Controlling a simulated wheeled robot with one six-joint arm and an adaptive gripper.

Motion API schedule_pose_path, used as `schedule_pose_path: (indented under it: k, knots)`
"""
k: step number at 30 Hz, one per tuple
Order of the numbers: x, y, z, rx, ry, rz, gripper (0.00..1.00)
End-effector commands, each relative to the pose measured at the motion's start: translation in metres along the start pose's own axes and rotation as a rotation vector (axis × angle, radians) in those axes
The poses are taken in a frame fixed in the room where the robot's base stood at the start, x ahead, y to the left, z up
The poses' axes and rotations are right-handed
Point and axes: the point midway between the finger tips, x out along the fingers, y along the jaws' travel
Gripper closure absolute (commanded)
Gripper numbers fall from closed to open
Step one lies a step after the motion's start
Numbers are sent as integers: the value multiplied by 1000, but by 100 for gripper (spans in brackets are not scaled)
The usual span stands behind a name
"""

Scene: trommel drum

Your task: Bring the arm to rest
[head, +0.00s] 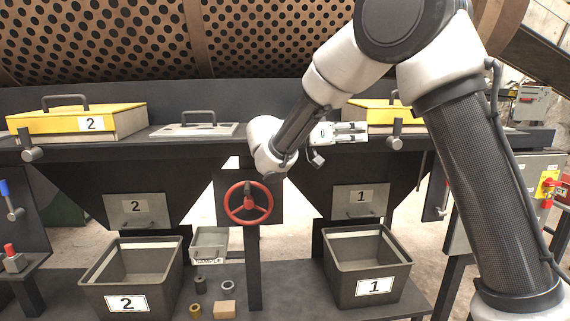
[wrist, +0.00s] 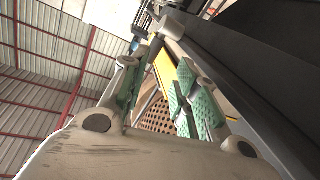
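My arm reaches from the right side of the head view, bent at the elbow, with its forearm sloping down to the left. My gripper (head: 350,132) is in front of the bench edge, right of the red handwheel (head: 248,203) and above it, with its fingers pointing right. In the wrist view my gripper (wrist: 158,85) shows two green-padded fingers apart with nothing between them, so it is open and empty. The perforated drum shows through the gap.
Yellow box 2 (head: 75,122) and a grey lid (head: 195,130) sit on the bench. Below stand bin 2 (head: 105,275), bin 1 (head: 340,285) and a sample tray (head: 209,240). Small rings and a block lie between the bins. The perforated drum (head: 100,40) is behind.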

Motion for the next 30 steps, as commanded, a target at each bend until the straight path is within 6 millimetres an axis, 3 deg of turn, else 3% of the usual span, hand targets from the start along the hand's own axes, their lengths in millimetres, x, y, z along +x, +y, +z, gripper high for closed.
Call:
schedule_pose_path:
  k: [2, 5, 9, 14, 17, 21, 24, 30]
  knots:
    - [4, -3, 22, -221, -73, -21, 70]
    - [10, 4, 72, -606, -222, -78, 70]
    - [24, 48, 125, -1048, -488, -260, 70]
    - [35, 122, 169, -1320, -782, -657, 70]
    - [34, 165, 185, -1320, -874, -932, 70]
    - [28, 212, 192, -1158, -897, -1209, 70]
    - [27, 240, 192, -974, -894, -1296, 70]
    - [38, 285, 181, -696, -874, -1277, 70]
